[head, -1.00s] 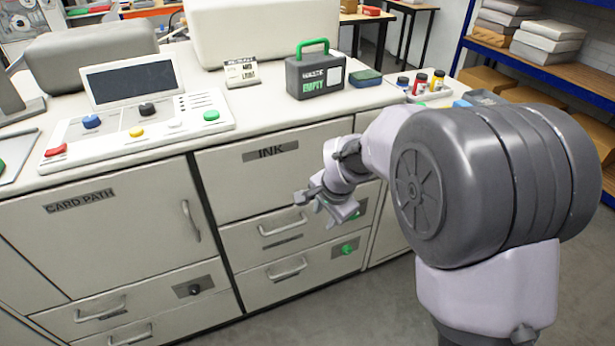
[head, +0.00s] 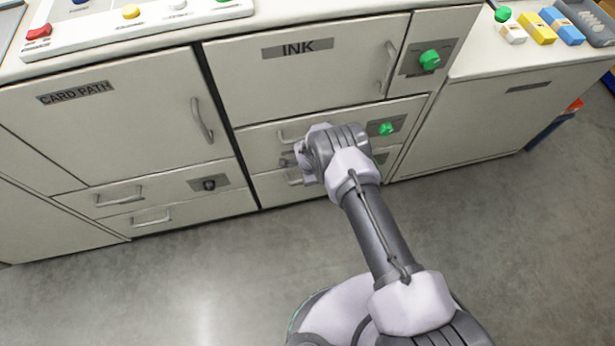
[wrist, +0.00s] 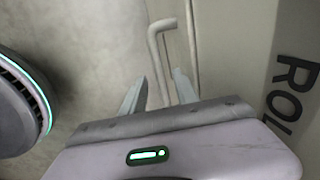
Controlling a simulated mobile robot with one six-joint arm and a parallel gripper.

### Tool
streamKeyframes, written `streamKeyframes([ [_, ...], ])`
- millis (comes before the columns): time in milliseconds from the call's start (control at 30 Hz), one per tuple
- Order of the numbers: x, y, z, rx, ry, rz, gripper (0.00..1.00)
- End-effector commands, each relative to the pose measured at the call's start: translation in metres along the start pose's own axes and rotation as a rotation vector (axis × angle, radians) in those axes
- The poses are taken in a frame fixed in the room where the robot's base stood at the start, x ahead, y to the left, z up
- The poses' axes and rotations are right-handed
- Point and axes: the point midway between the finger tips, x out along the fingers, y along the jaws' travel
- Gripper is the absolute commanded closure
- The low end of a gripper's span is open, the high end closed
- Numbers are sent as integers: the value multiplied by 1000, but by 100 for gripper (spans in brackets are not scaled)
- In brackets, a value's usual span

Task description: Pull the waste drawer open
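No label reading waste is legible. Two drawers sit under the INK door. The lower drawer (head: 272,190) looks flush with the cabinet, and my arm hides much of it. Its bar handle (wrist: 156,42) shows in the wrist view, and part of that handle (head: 294,181) shows in the head view. My gripper (wrist: 159,78) is open, with one finger on each side of the handle bar. I cannot tell whether the fingers touch it. In the head view my wrist hides most of the fingers.
The upper drawer (head: 256,148) is above, and a label beginning ROL (wrist: 293,88) shows in the wrist view. Green knobs (head: 386,129) sit on the right panels. The INK door (head: 300,82) and CARD PATH door (head: 120,125) are shut. Grey floor (head: 180,285) in front is clear.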

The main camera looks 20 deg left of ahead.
Motion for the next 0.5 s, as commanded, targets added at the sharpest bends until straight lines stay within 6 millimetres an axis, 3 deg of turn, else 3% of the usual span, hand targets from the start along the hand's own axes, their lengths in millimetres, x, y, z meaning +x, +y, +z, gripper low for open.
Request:
streamKeyframes([
  [33,12,0,0,1,0,-1,64],
  [100,18,0,0,0,0,0,64],
  [367,18,-1,0,-1,0,0,64],
  [500,18,-1,0,-1,0,0,88],
])
